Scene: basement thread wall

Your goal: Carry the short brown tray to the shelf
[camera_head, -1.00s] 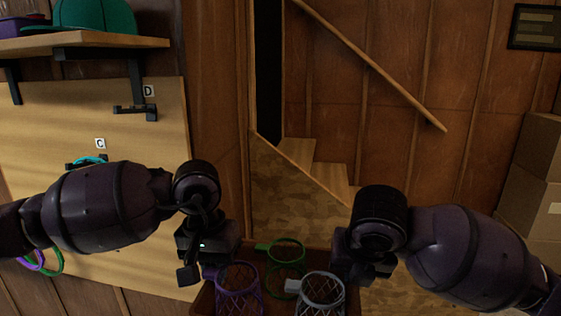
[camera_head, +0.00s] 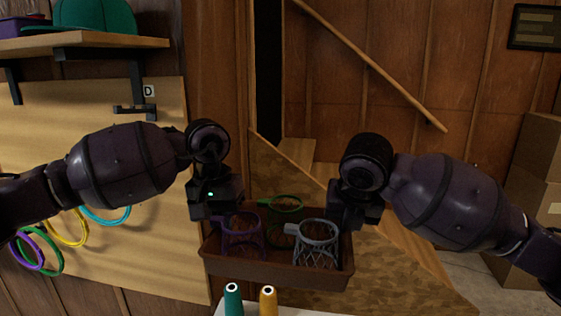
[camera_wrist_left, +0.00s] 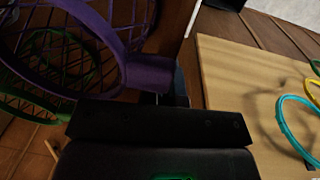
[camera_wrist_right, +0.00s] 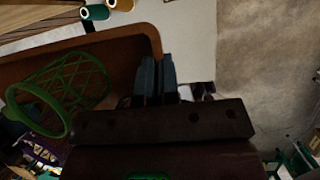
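The short brown tray (camera_head: 275,273) hangs between my two hands at the lower middle of the head view, roughly level. It holds a purple netted hoop (camera_head: 240,222), a green one (camera_head: 286,203) and a grey one (camera_head: 318,232). My left gripper (camera_head: 212,222) is at the tray's left end and my right gripper (camera_head: 346,226) at its right end. In the right wrist view, my fingers (camera_wrist_right: 157,78) close on the tray's rim (camera_wrist_right: 150,35). In the left wrist view, the fingertips (camera_wrist_left: 172,90) are partly hidden at the tray's wall. The wooden shelf (camera_head: 100,41) is at upper left.
A teal cap (camera_head: 95,16) and a purple item (camera_head: 20,27) occupy the shelf. Below the tray, a teal spool (camera_head: 233,299) and an orange spool (camera_head: 268,300) stand on a white surface. Colored rings hang on the board (camera_head: 165,240) at left. Boxes (camera_head: 530,190) stand at right.

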